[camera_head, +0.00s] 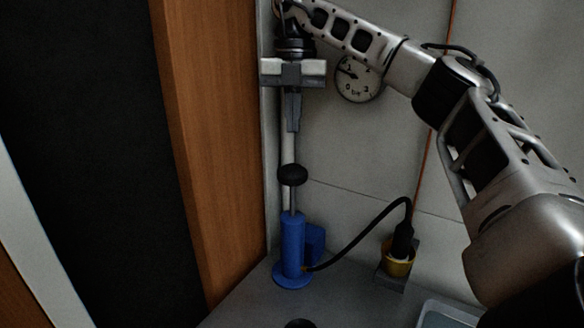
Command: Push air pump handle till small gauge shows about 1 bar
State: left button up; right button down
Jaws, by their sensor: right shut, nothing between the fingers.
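The air pump (291,245) is a blue upright cylinder on a round foot, standing on the grey surface near the corner. A thin rod rises from it to a black round handle (292,175), which stands well above the barrel. My right gripper (294,129) is shut and empty, pointing down. Its tips appear above the handle, with a visible gap between them. The small gauge (358,82) is a round white dial on the wall, partly behind my right arm. Its dark needle seems to point to the upper left; I cannot read the value surely. My left gripper is not in view.
A black hose (362,236) runs from the pump to a black connector above a yellow fitting (397,263). A wooden panel (215,150) stands close left of the pump. A grey tray (445,314) sits at the lower right. An orange pipe (424,185) runs down the wall.

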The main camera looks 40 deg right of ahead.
aim_at(293, 167)
jog(key=shift+s+a+f, duration=0.1)
jog(key=shift+a+f, duration=0.05)
jog(key=shift+f, duration=1.4)
jog(key=shift+s+a+f, duration=0.1)
jog(key=shift+f, duration=1.4)
jog(key=shift+f, duration=0.1)
